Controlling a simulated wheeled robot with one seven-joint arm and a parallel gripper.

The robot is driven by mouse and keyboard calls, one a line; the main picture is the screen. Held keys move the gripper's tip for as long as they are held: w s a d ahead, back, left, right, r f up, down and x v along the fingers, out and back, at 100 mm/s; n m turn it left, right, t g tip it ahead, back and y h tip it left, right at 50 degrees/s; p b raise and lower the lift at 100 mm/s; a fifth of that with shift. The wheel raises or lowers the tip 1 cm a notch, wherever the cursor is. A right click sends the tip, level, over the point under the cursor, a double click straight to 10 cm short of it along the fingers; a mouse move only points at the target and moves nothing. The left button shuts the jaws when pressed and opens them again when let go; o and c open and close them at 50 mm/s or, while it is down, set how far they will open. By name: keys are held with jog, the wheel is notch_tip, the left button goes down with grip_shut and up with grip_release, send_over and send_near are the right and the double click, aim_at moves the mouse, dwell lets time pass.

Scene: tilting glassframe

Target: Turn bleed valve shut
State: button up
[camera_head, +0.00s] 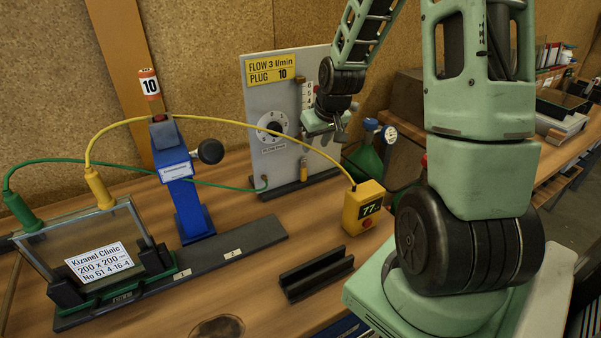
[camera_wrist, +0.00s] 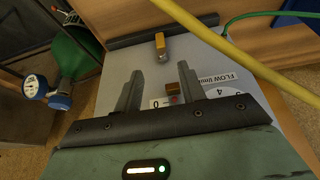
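The grey upright panel (camera_head: 262,105) carries a flow dial (camera_head: 272,127), a vertical scale (camera_head: 306,98) and a small orange-yellow valve-like fitting (camera_head: 303,168) low on its right side. In the wrist view the fitting (camera_wrist: 160,47) stands upright beyond my fingertips, apart from them. No label naming the bleed valve is readable. My gripper (camera_head: 329,128) is in front of the panel's right part. In the wrist view my gripper (camera_wrist: 160,84) has its fingers apart with nothing held; a brown block (camera_wrist: 172,88) and the scale's 0 mark show between and behind them.
A yellow hose (camera_head: 240,125) arches in front of the panel and crosses the wrist view. A green cylinder with a gauge (camera_head: 389,134) stands right of the panel.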

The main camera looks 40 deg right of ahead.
aim_at(305, 173)
jog(key=p+x, duration=0.2)
jog(key=x, duration=1.2)
jog(key=shift+w+f, duration=0.1)
jog(key=shift+f, duration=0.25)
grip_shut()
